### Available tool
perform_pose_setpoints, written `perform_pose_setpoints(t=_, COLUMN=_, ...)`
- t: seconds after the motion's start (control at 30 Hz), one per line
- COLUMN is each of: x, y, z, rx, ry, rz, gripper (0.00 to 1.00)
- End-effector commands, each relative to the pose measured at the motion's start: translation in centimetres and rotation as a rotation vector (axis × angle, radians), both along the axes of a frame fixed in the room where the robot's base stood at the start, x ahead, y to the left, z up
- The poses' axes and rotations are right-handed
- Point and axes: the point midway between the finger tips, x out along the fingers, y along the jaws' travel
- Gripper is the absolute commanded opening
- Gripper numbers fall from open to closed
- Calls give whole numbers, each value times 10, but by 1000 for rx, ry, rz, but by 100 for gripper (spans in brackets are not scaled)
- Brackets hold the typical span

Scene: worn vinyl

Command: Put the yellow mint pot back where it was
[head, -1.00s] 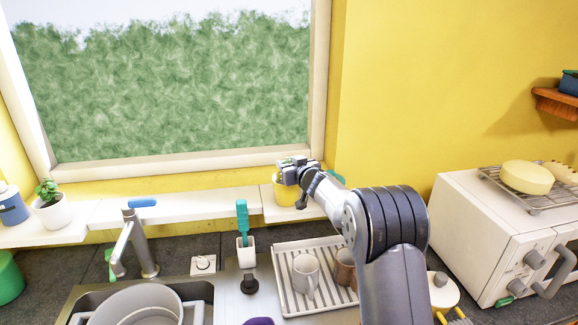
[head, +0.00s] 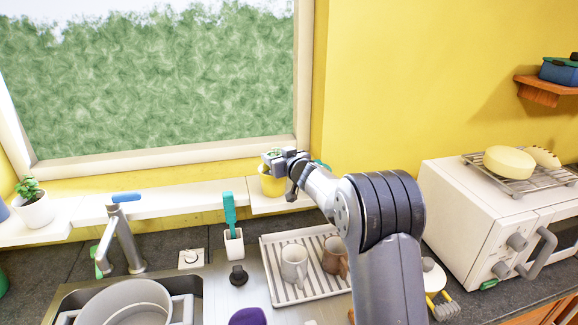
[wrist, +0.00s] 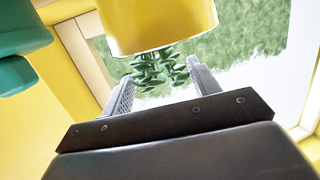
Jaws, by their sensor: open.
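The yellow mint pot (head: 272,184) stands upright on the white window ledge, at the right part below the window. Its upper side is partly hidden by my gripper (head: 272,160), and some green leaves show beside the jaws. In the wrist view the yellow pot (wrist: 158,25) appears at the top, upside down, with its green mint leaves (wrist: 155,68) hanging below the rim. My gripper (wrist: 162,82) is open, with one finger on each side of the leaves. I cannot tell whether either finger touches them.
A white-potted plant (head: 34,208) stands at the ledge's left; the ledge between is clear. Below are a faucet (head: 121,235), a brush holder (head: 233,243) and a drying rack (head: 268,258) with mugs. A microwave (head: 470,215) stands right.

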Motion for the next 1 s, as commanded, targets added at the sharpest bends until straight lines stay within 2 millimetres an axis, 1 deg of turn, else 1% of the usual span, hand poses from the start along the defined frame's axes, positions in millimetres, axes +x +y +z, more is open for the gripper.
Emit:
perform_pose_setpoints(t=0.07, x=-12, y=-6, z=-1, rx=0, ry=0, rz=-2, gripper=58)
perform_pose_setpoints(t=0.3, x=-49, y=-25, z=7, rx=-1, ry=-1, rz=-2, gripper=58)
perform_pose_setpoints(t=0.5, x=-75, y=-37, z=11, rx=-1, ry=0, rz=-1, gripper=58)
perform_pose_setpoints(t=0.7, x=-87, y=-43, z=14, rx=-1, ry=-1, rz=-1, gripper=58)
perform_pose_setpoints(t=1.0, x=-89, y=-43, z=14, rx=0, ry=0, rz=0, gripper=58)
